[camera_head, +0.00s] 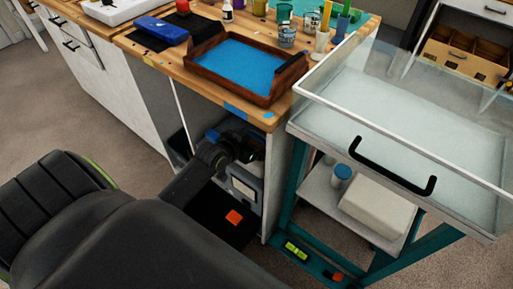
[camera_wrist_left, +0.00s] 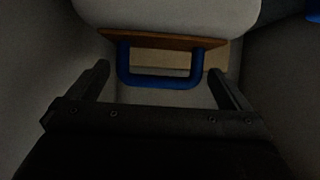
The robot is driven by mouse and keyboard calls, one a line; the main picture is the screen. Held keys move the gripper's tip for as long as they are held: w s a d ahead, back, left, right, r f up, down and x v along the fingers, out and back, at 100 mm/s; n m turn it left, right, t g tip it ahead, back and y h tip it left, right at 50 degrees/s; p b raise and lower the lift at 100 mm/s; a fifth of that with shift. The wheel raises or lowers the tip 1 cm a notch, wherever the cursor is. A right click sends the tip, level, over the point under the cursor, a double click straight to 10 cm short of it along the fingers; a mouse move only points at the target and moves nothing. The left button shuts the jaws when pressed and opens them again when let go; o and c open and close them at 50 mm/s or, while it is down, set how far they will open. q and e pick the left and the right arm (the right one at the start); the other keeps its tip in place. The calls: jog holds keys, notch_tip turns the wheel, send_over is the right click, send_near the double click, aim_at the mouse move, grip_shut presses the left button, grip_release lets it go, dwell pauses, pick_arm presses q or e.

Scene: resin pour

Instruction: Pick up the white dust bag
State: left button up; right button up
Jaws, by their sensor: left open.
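In the left wrist view a pale rounded body, seemingly the white dust bag (camera_wrist_left: 170,12), fills the top edge. A brown strip (camera_wrist_left: 160,39) runs along its lower side, with a blue U-shaped handle (camera_wrist_left: 160,82) below it. My left gripper (camera_wrist_left: 160,75) is open, one finger on each side of the blue handle, with gaps left and right. In the head view my left gripper (camera_head: 243,150) reaches into the dark space under the wooden bench; its fingertips and the bag cannot be made out there. My right gripper is not in view.
The wooden bench (camera_head: 150,45) overhangs the left gripper and carries a tray of blue resin (camera_head: 240,65). A side panel (camera_head: 285,180) stands close right. A teal cart with a clear lid (camera_head: 400,110) is farther right, with a white block (camera_head: 377,207) on its shelf.

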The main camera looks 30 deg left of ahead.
pick_arm(q)
jog(key=shift+x, duration=1.1)
jog(key=c, duration=1.1)
jog(key=shift+r, duration=0.15)
jog(key=shift+c, duration=0.2)
